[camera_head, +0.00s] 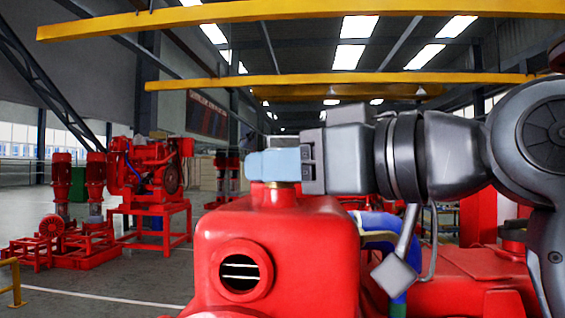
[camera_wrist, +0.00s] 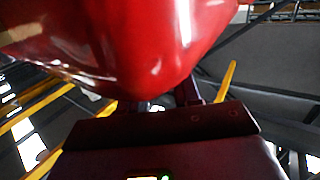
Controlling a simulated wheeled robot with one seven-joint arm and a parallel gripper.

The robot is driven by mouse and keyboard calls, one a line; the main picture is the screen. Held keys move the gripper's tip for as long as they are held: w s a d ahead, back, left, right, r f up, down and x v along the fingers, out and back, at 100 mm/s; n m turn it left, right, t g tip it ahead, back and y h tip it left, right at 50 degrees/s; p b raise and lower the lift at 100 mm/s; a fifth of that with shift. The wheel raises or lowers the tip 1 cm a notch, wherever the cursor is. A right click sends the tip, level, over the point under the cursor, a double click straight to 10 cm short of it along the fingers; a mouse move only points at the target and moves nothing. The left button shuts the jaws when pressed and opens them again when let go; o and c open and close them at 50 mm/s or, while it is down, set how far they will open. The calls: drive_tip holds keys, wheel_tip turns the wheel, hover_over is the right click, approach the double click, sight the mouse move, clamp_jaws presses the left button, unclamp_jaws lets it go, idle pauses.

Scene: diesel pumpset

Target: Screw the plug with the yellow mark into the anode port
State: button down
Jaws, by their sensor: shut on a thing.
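My gripper (camera_head: 272,165) lies level above the red tank in the head view, its pale blue fingers shut on the plug. Only a small brass-coloured sliver of the plug (camera_head: 282,185) shows below the fingers, at the mouth of the red neck (camera_head: 273,196) on top of the tank. This neck looks like the anode port. The plug's yellow mark and how deep the plug sits cannot be made out. In the wrist view, my gripper's fingers (camera_wrist: 180,97) reach behind the red tank surface, which hides the tips and plug.
The red tank (camera_head: 325,240) has a round open port (camera_head: 240,271) with bars inside on its front face. Blue and green pipes (camera_head: 385,228) run behind it at right, near my arm. Red pump machinery (camera_head: 145,175) stands far left.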

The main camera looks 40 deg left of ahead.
drive_tip(key=shift+f, duration=0.1)
drive_tip(key=c, duration=0.9)
unclamp_jaws()
drive_tip(key=n+g, duration=0.3)
drive_tip(key=g, duration=0.2)
drive_tip(key=shift+w+h, duration=0.1)
drive_tip(key=shift+h, duration=0.3)
drive_tip(key=n+g+h, duration=0.1)
drive_tip(key=n+g, duration=0.2)
drive_tip(key=shift+g, duration=0.4)
drive_tip(key=shift+c, duration=0.2)
